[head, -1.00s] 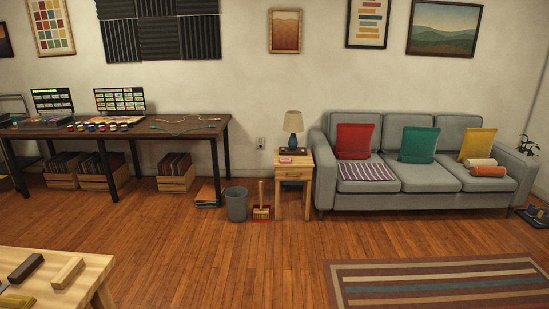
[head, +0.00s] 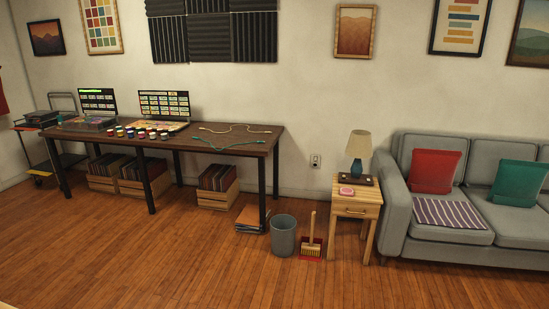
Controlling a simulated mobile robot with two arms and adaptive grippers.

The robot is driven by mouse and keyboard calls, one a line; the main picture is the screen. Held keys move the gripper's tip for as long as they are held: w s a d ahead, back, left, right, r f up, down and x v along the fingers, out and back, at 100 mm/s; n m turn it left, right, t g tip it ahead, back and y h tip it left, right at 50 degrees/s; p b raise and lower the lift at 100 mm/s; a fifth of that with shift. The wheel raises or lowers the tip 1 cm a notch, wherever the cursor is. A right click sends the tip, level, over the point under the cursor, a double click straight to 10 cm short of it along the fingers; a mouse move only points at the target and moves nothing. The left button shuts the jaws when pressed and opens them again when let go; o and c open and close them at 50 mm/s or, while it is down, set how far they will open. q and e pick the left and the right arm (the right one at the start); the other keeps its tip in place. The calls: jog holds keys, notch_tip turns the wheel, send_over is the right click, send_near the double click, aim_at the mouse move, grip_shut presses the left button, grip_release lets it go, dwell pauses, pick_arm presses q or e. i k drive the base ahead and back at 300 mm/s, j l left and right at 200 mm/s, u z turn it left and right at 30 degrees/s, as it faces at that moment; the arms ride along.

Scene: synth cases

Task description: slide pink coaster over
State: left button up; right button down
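A small pink coaster (head: 347,191) lies on top of the wooden side table (head: 342,210), near its front left part. A dark flat item (head: 361,180) lies behind it, under or beside the lamp base. The lamp (head: 357,152) has a teal base and a beige shade and stands at the back of the tabletop. The coaster is small here, so its details are hard to tell. Neither of my grippers is in the head view.
The grey sofa (head: 400,208) stands close to the right of the side table. A grey bin (head: 283,235) and a red dustpan with a brush (head: 311,248) stand on the floor to its left. A long dark desk (head: 190,144) is farther left. The wooden floor in front is clear.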

aim_at(347, 191)
jog(key=i+l+u, duration=0.1)
jog(key=i+l, duration=0.15)
jog(key=i+l+u, duration=0.15)
jog(key=i+l, duration=0.15)
jog(key=i+l+u, duration=0.1)
jog(key=i+l, duration=0.2)
jog(key=i+l+u, duration=0.25)
jog(key=i+l, duration=0.2)
jog(key=l, duration=0.25)
jog(key=i+l+u, duration=0.15)
jog(key=l, duration=0.25)
jog(key=i+l+u, duration=0.1)
jog(key=i+l, duration=0.2)
jog(key=i+l+u, duration=0.15)
jog(key=l, duration=0.4)
